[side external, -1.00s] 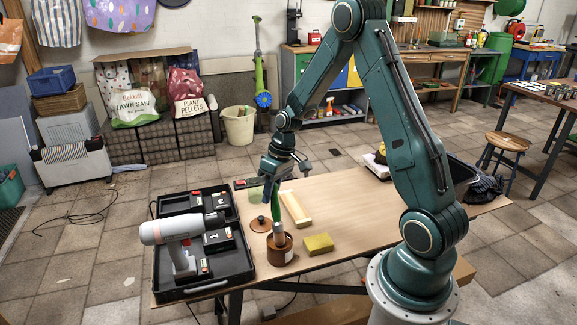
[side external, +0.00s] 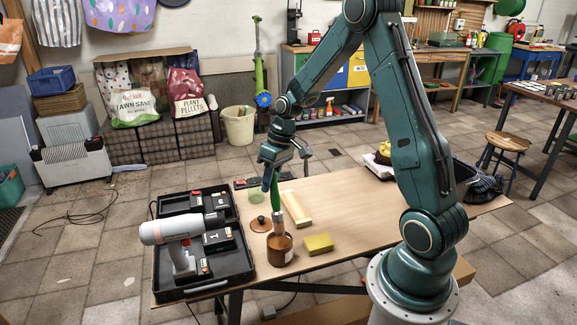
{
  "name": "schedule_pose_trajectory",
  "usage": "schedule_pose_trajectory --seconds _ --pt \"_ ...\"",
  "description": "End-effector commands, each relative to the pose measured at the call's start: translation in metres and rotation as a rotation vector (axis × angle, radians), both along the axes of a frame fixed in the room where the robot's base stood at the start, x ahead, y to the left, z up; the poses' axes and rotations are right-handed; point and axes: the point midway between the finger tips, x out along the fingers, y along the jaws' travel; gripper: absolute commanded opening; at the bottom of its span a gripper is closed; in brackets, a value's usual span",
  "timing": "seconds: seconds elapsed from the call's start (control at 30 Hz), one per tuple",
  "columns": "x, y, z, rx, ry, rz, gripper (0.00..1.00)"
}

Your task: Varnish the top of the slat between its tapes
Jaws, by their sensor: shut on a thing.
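My gripper (side external: 272,181) is shut on the green handle of a brush (side external: 275,196) and holds it upright over the brown varnish jar (side external: 279,248). The brush's metal ferrule (side external: 278,222) shows just above the jar's mouth; its bristles are hidden, and I cannot tell how deep they reach. The pale wooden slat (side external: 296,209) lies flat on the table just behind and right of the jar. Lighter bands show near its ends; the tapes are too small to make out clearly.
A yellow sponge (side external: 318,243) lies right of the jar. A brown lid (side external: 261,224) and a green glass (side external: 256,194) stand left of the slat. An open black case (side external: 240,270) with a white drill (side external: 180,232) fills the table's left end.

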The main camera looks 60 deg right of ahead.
Motion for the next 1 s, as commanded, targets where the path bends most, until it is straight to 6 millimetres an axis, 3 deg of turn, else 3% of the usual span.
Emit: schedule_pose_trajectory --seconds 0.53,1.0 --pt "0.0 0.0 0.03 -0.001 -0.002 -0.001 0.03" --pt "0.0 0.0 0.033 0.0 0.0 0.0 0.03"
